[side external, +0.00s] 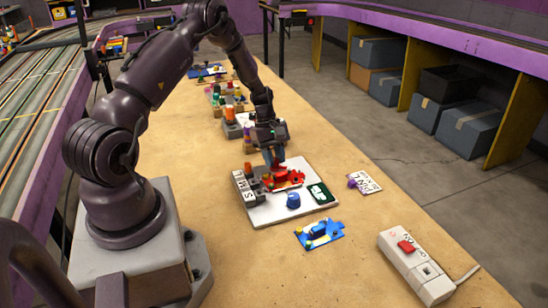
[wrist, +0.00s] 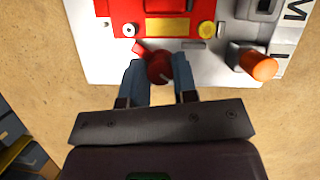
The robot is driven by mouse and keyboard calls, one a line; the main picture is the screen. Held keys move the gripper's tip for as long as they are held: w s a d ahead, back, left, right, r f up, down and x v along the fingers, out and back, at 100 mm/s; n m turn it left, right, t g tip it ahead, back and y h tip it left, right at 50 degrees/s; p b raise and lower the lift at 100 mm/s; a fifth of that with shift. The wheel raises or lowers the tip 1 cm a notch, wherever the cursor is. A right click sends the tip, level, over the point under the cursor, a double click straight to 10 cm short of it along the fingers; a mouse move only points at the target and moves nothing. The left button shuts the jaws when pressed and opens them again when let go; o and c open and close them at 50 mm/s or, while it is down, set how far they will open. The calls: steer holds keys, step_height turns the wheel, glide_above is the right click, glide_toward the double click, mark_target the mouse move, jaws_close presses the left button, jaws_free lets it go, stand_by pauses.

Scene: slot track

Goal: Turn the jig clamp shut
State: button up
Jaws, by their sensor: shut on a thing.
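The jig is a white board (side external: 262,217) holding a red chassis (side external: 291,180). In the wrist view the chassis (wrist: 165,15) lies at the top, with a yellow plate in its middle. A dark red round knob (wrist: 159,68), which looks like the clamp's handle, sits at the near board edge. A small red tab (wrist: 140,48) slants from it towards the chassis. My gripper (wrist: 159,75) is shut on the knob, one blue-grey finger on each side. In the side view my gripper (side external: 273,160) is low over the board's far side. The clamp's underside is hidden.
An orange-topped post (wrist: 262,66) stands right of my fingers. On the board sit a blue round part (side external: 293,200) and a dark green card (side external: 319,195). A blue chassis (side external: 319,235) and a white switch box (side external: 415,265) lie nearer. Several coloured parts (side external: 228,97) stand behind.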

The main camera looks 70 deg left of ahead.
steer(key=m+g, duration=0.2)
steer(key=m, duration=0.3)
steer(key=shift+m, duration=0.3)
steer(key=m+g, duration=0.1)
steer(key=m, duration=0.1)
steer(key=m+y, duration=0.1)
steer(key=m, duration=0.2)
steer(key=shift+w+g, duration=0.15)
steer(key=shift+g, duration=0.25)
steer(key=shift+y, duration=0.3)
steer(key=o, duration=0.9)
steer(key=v, duration=1.3)
steer(key=shift+w+a, duration=0.1)
